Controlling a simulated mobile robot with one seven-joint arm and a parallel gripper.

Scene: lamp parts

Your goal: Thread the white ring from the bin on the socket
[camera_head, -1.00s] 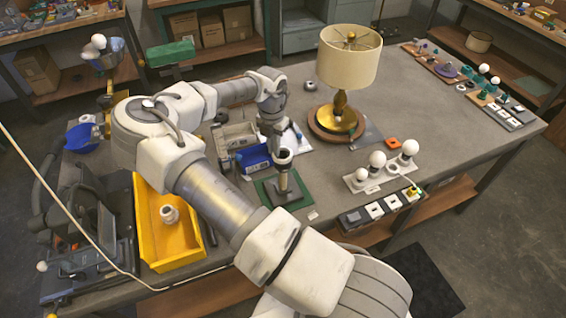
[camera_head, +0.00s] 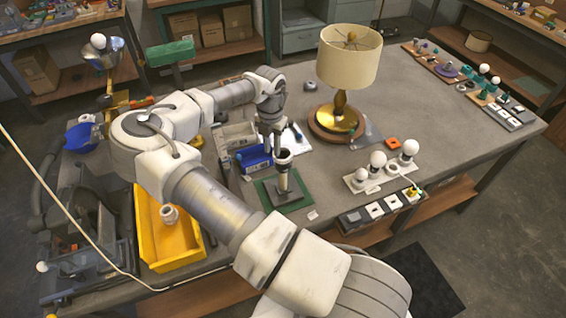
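A socket on a pale upright post (camera_head: 283,178) stands on a dark base on a green mat (camera_head: 266,194). A round piece with a dark opening and paler rim (camera_head: 284,157) sits at the post's top. I cannot tell whether it is the white ring or the socket's own rim. My gripper (camera_head: 270,148) is just above and to the left of the post top, apart from it. Its two fingers look spread, with nothing seen between them. A small whitish round part (camera_head: 169,214) lies in the yellow bin (camera_head: 147,232).
A blue bin (camera_head: 254,158) and a grey tray (camera_head: 235,135) stand behind the mat. A lamp (camera_head: 348,60) stands on a round base to the right. A white strip with bulbs (camera_head: 378,177) is at the front right. My arm passes over the yellow bin's right side.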

